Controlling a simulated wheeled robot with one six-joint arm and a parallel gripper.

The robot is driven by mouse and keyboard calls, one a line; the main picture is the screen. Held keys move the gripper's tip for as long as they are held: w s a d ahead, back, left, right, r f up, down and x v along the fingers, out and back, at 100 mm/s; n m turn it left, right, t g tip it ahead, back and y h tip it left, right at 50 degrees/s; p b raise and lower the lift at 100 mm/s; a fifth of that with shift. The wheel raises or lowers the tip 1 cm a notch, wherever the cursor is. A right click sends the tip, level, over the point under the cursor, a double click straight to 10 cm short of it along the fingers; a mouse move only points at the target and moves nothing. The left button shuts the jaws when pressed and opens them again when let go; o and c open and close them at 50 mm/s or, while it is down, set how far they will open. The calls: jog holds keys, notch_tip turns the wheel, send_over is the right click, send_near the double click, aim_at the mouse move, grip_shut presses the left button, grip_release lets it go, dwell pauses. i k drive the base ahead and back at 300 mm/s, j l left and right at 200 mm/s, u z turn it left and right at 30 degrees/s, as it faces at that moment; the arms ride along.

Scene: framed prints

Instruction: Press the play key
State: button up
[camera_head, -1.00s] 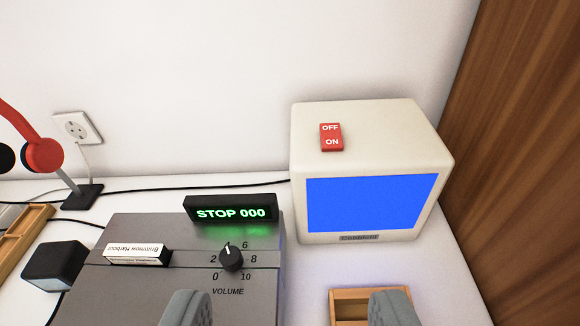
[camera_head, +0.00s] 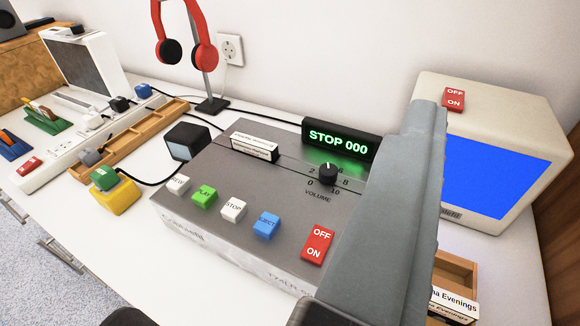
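The green PLAY key (camera_head: 205,195) is in a row on the grey cassette deck (camera_head: 290,178), between the white REW key (camera_head: 178,184) and the white STOP key (camera_head: 234,209). It stands up level with its neighbours. The deck's display (camera_head: 340,142) reads STOP 000 in green. My gripper (camera_head: 424,115) shows as a large grey finger shape right of the deck, well to the right of the PLAY key and apart from it. I cannot make out two separate fingers, and nothing shows held.
The blue EJECT key (camera_head: 267,225) and red OFF/ON switch (camera_head: 317,244) are right of STOP. A volume knob (camera_head: 328,173) and a cassette (camera_head: 255,146) are behind. A yellow box with a green button (camera_head: 108,184) stands left. The blue-screened monitor (camera_head: 500,170) stands right.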

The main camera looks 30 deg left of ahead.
aim_at(205, 196)
jog(key=k+l+u, duration=0.1)
jog(key=u, duration=0.9)
jog(key=k+j, duration=0.05)
jog(key=k, duration=0.05)
